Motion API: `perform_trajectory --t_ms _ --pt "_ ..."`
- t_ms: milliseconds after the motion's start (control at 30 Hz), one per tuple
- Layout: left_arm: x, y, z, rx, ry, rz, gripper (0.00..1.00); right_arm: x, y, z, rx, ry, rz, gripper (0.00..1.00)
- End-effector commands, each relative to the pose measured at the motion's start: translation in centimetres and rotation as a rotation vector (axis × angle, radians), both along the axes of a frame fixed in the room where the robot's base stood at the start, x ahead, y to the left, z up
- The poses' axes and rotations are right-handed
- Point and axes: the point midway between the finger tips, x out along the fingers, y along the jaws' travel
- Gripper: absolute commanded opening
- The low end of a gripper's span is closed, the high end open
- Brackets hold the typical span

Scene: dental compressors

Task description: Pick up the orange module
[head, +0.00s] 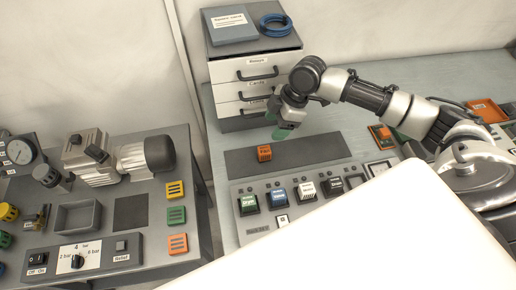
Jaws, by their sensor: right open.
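The orange module (264,153) is a small orange cube with a dark label. It stands on a dark grey strip (320,150) on the right-hand bench, left of the strip's middle. My right gripper (284,132) hangs above and a little behind and to the right of the module, pointing down with greenish fingertips. It is open, holds nothing and looks apart from the module. My left gripper is not in view.
A panel (238,188) with several coloured modules lies in front of the strip. A drawer cabinet (254,70) stands behind. A compressor bench (160,235) is at left, across a gap. A large white surface (350,240) covers the lower right.

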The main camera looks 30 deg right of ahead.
Motion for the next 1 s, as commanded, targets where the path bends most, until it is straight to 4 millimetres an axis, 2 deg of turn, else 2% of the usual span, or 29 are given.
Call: perform_trajectory --t_ms 233,367,567,733,833,1000 --pt "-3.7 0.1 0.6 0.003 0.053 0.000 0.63 0.2 1.5 -3.3 0.002 0.004 0.000 0.62" --pt "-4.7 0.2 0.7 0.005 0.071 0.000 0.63 0.3 2.0 -4.6 0.002 0.002 0.000 0.62" --pt "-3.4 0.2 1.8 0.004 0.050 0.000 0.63 0.1 2.8 -6.0 0.001 0.005 0.000 0.62" --pt "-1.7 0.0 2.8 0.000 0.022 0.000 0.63 0.0 3.9 -8.5 0.002 0.004 -0.002 0.62" --pt "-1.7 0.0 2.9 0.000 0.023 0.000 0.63 0.1 4.2 -9.4 0.002 0.003 -0.001 0.62" --pt "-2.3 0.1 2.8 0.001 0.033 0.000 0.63 0.1 4.3 -9.7 0.000 0.001 0.000 0.62"
